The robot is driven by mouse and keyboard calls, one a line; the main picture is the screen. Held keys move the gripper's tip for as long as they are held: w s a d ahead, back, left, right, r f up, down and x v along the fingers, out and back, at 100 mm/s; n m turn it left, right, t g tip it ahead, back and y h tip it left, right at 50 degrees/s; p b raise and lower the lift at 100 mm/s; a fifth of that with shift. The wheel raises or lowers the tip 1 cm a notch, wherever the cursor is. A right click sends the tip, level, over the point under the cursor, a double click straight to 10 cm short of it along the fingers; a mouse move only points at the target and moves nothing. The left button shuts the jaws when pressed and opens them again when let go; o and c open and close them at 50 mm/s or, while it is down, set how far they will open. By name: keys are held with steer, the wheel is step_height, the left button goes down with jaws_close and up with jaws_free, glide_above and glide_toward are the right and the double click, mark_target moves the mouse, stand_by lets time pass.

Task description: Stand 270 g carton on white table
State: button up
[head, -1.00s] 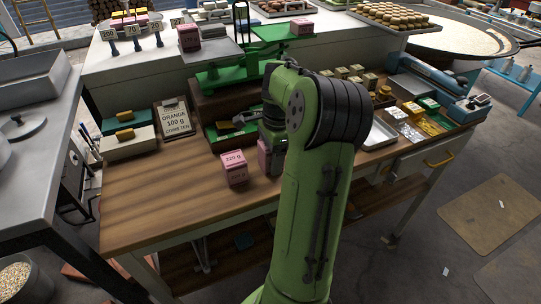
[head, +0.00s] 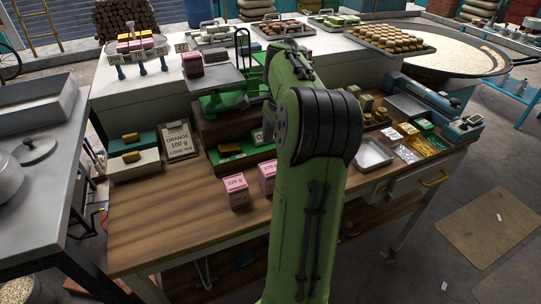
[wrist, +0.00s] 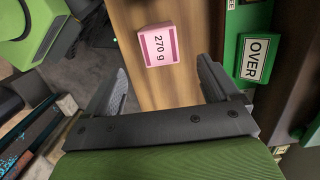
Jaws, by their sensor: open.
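The pink 270 g carton (head: 267,176) stands on the wooden workbench (head: 180,227), partly hidden by my arm in the head view. In the wrist view the 270 g carton (wrist: 158,46) lies ahead of my gripper (wrist: 161,68), roughly between the lines of its two fingers. The fingers are spread and hold nothing. My arm hides the gripper in the head view. The white table (head: 340,62) stands behind the workbench.
A pink 220 g carton (head: 236,191) stands left of the 270 g carton. A green scale (head: 222,100) rises behind them. The OVER sign (wrist: 255,58) is right of the gripper.

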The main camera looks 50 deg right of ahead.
steer(key=w+a+r+n+h, duration=0.1)
steer(key=a+r+n+h, duration=0.1)
steer(key=a+n, duration=0.55)
steer(key=w+a+r+n+h, duration=0.1)
steer(key=a+r+n, duration=0.25)
steer(key=a, duration=0.65)
steer(key=s+a+f+n+t+y, duration=0.1)
steer(key=s+a+f+n+t, duration=0.1)
steer(key=s+a+n, duration=0.3)
steer(key=s+a+f+n+t, duration=0.2)
steer(key=s+a+n, duration=0.3)
steer(key=a+n, duration=0.3)
steer(key=shift+a+f+t+y, duration=0.2)
steer(key=shift+a+t+y, duration=0.2)
steer(key=shift+a, duration=0.35)
